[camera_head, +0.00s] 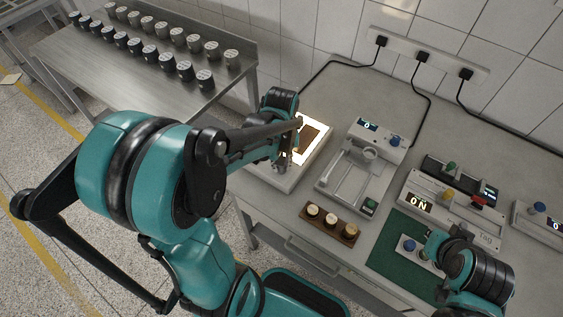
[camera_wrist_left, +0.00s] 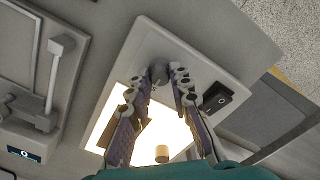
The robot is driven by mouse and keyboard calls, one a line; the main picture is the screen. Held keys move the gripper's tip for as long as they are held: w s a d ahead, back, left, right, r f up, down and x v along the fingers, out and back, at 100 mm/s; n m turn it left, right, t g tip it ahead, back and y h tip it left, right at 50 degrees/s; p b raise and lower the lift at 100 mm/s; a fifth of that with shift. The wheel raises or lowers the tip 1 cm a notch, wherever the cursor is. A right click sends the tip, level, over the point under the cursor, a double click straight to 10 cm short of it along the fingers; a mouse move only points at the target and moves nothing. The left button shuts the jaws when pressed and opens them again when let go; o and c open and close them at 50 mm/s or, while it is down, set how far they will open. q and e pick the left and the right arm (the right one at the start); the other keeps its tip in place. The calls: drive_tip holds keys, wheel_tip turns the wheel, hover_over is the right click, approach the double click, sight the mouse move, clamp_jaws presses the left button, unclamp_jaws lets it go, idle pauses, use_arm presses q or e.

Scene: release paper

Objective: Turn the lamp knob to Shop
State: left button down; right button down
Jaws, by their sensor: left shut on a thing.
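The lamp is a light box with a glowing white panel (camera_head: 324,127), its pale casing partly behind my left arm. In the left wrist view the panel (camera_wrist_left: 112,105) glows behind the fingers, and a round grey lamp knob (camera_wrist_left: 159,74) sits on the casing beside it. My left gripper (camera_head: 286,160) is over the near side of the lamp. In the left wrist view its fingers (camera_wrist_left: 164,78) are closed around the knob. The knob's marks are not readable. My right arm is at the lower right; its fingers (camera_head: 432,246) are too unclear to judge.
A black rocker switch (camera_wrist_left: 216,98) sits beside the knob. A grey device (camera_head: 335,180) with a blue knob stands right of the lamp. A wooden block (camera_head: 330,222) with three round pieces lies in front. A green mat (camera_head: 385,250) is at right. Several dark-and-light cups stand on a steel table (camera_head: 120,80).

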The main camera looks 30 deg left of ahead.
idle(0.3)
use_arm(q)
drive_tip(key=c, duration=1.4)
unclamp_jaws()
drive_tip(key=shift+o, duration=0.2)
drive_tip(key=shift+r, duration=0.1)
wheel_tip(320, 180, up, 12)
drive_tip(key=shift+d, duration=0.1)
drive_tip(key=s+d+f+m+t, duration=0.2)
drive_tip(key=s+d+m+t, duration=0.3)
drive_tip(key=d+m+t, duration=0.1)
drive_tip(key=shift+s+d+f+m+t, duration=0.15)
drive_tip(key=shift+d+m+t, duration=0.2)
drive_tip(key=shift+m+t, duration=0.45)
